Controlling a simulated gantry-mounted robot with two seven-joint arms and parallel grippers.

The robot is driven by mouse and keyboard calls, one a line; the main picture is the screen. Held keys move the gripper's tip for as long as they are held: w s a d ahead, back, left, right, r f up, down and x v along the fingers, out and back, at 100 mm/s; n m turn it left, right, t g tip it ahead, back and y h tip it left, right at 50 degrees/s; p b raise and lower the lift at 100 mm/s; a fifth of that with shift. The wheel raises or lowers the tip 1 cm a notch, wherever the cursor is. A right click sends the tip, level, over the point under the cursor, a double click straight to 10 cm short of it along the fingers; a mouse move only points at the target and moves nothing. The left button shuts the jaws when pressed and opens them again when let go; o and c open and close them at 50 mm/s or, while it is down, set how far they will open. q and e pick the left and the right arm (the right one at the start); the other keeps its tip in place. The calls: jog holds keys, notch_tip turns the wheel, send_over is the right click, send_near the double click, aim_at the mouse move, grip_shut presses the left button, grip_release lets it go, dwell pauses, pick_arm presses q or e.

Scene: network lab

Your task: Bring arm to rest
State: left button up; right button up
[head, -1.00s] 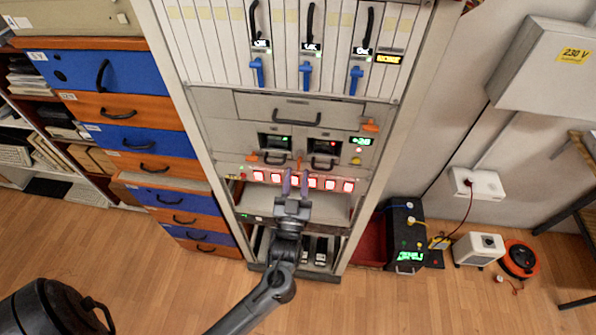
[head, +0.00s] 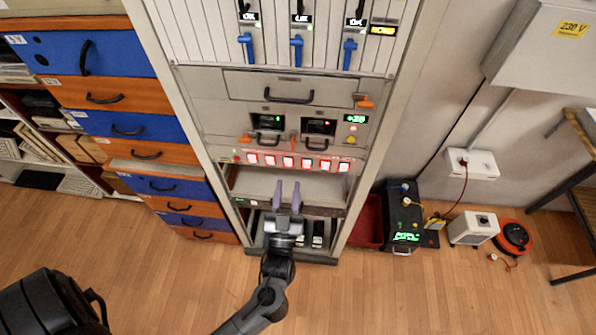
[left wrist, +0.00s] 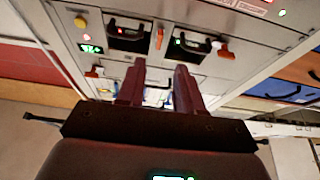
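My left gripper (head: 287,196) is in front of the lower part of the equipment rack (head: 345,205) in the head view, below the row of lit red-white buttons (head: 306,162). Its two purple fingers stand apart with nothing between them. In the left wrist view the same fingers (left wrist: 158,84) point toward the rack front, also apart and empty. Whether they touch the rack cannot be told. My right gripper is not in view.
Blue and orange drawers (head: 125,123) stand left of the rack. On the floor to the right are a black unit with a green display (head: 402,215), a white box (head: 473,229) and an orange cable reel (head: 513,237). Open wooden floor (head: 420,300) lies in front.

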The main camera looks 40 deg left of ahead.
pick_arm(q)
jog(key=s+d+f+m+g+h, duration=0.3)
jog(key=s+f+m+g+h, duration=0.25)
jog(key=s+g, duration=0.25)
jog(key=s+d+f+m+g+h, duration=0.3)
jog(key=s+f+m+g+h, duration=0.1)
jog(key=s+g+h, duration=0.35)
notch_tip(320, 180, up, 19)
jog(key=s+p, duration=0.1)
jog(key=p, duration=1.7)
jog(key=shift+a+n+y+p, duration=0.15)
jog(key=shift+n+y+p, duration=0.15)
jog(key=shift+n+p, duration=0.05)
jog(key=shift+f, duration=0.1)
